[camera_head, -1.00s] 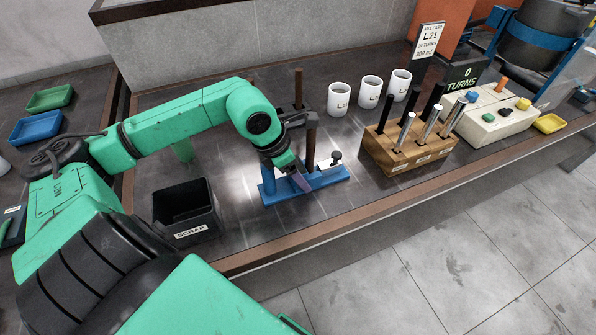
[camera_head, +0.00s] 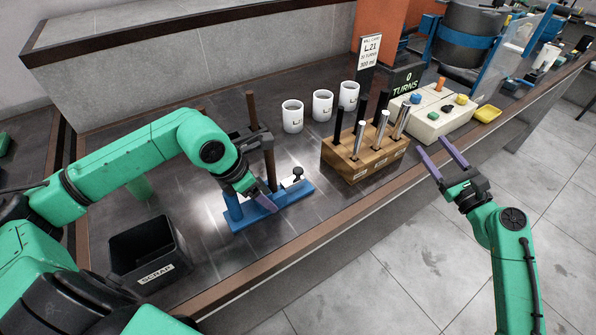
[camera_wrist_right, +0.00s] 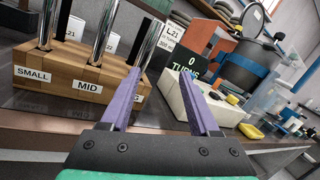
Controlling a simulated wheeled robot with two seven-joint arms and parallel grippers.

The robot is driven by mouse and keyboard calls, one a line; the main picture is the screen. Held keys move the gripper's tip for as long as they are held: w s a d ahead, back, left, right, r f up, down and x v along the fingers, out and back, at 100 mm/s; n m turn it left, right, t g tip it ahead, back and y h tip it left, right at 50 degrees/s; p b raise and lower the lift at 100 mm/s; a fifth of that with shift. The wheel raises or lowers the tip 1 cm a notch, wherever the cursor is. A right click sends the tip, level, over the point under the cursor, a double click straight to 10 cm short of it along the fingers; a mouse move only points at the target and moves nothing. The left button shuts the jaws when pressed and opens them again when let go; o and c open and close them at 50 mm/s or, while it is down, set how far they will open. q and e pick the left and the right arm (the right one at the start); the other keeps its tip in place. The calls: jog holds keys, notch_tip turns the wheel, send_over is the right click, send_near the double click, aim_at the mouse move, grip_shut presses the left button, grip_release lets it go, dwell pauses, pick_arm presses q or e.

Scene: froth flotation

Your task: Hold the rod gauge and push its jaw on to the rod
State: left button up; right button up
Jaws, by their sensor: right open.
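The rod gauge, a blue base (camera_head: 285,199) with a blue post at its left end and a small black knob near its right end, lies on the bench in the head view. My left gripper (camera_head: 265,197) is at the gauge, one purple finger in front of its blue bar; its grip is hidden. Metal rods (camera_head: 381,132) and black rods stand upright in a wooden block (camera_head: 349,163). The block (camera_wrist_right: 62,78) shows SMALL and MID labels in the right wrist view. My right gripper (camera_head: 437,146) is open and empty, right of the block, over the bench's front edge.
A black SCRAP bin (camera_head: 148,257) stands left of the gauge. Several white cups (camera_head: 292,116) stand behind the block. A cream control box (camera_head: 436,118) and a yellow tray (camera_head: 487,115) are farther right. Bare bench lies between gauge and block.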

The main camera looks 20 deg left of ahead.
aim_at(297, 170)
jog(key=s+a+g+y, duration=0.1)
jog(key=s+a, duration=0.1)
jog(key=a, duration=0.1)
jog(key=s+a+f+n+g+y, duration=0.1)
jog(key=s+a+g, duration=0.1)
jog(key=a, duration=0.1)
jog(key=s+a+f+g+y, duration=0.1)
jog(key=s+a, duration=0.1)
jog(key=shift+s+a+f+n+g, duration=0.1)
jog(key=shift+s+a+n+g, duration=0.2)
jog(key=shift+s+a, duration=0.1)
jog(key=s+a+g, duration=0.2)
jog(key=s, duration=0.1)
jog(key=s+a+f+n+g+y, duration=0.1)
jog(key=s+a+g, duration=0.1)
jog(key=s+a, duration=0.1)
jog(key=s+a+n+g+y, duration=0.1)
jog(key=s+a+g, duration=0.1)
jog(key=s+a, duration=0.1)
jog(key=shift+s+a+f+g, duration=0.15)
jog(key=shift+s+f, duration=0.05)
jog(key=shift+s, duration=0.2)
jog(key=shift+s+a+f+g, duration=0.1)
jog(key=shift+s+f+g, duration=0.1)
jog(key=shift+s, duration=0.2)
jog(key=x, duration=1.2)
jog(key=shift+s+a, duration=0.1)
jog(key=shift+s, duration=0.05)
jog(key=shift+c, duration=0.4)
